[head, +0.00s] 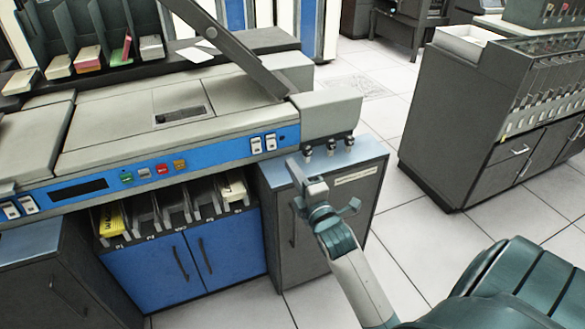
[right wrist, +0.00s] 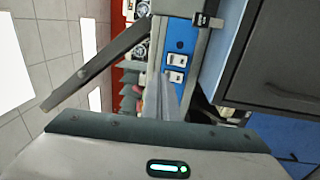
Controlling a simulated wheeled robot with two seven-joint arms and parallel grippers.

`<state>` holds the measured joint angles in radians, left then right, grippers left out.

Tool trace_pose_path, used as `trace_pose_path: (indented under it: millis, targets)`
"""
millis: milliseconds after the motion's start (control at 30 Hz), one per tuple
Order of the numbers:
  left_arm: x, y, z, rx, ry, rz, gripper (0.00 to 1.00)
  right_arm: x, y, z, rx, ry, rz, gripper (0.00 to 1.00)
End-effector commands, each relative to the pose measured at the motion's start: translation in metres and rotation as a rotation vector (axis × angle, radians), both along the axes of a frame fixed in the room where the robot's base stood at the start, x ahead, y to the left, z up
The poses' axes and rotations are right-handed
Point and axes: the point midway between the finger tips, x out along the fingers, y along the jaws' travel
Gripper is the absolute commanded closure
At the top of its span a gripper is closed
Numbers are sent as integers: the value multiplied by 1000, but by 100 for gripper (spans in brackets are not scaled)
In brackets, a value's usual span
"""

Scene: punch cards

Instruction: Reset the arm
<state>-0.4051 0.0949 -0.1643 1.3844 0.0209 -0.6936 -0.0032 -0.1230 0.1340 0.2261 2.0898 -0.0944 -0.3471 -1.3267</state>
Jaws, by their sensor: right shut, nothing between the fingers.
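My right gripper (head: 308,175) is shut and empty. Its arm comes in from the lower right in the head view. In that view the gripper overlaps the front part of a low grey cabinet with a blue top (head: 360,152). I cannot tell the exact gap between them. My left gripper is not in the head view.
A grey machine with a blue front panel (head: 215,152) carries switches and coloured buttons. Card pockets (head: 172,203) hold some cards below it, above blue doors (head: 215,250). A dark slanted bar (head: 225,45) rises over the machine. Another machine (head: 470,110) stands right, across open tiled floor (head: 430,225).

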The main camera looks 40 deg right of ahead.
Motion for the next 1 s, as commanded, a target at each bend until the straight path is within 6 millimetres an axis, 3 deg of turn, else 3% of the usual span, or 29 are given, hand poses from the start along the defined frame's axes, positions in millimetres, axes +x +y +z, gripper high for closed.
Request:
trace_pose_path:
  millis: [367,533,667,767,1000]
  targets:
    - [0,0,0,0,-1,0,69,1,1,-3,9,5,3,100]
    - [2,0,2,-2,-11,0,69,2,8,-33,84,47,19,100]
    - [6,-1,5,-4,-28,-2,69,2,23,-83,214,117,41,100]
    - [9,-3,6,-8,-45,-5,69,-4,40,-136,349,194,52,100]
    - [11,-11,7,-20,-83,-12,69,-47,90,-272,703,400,21,100]
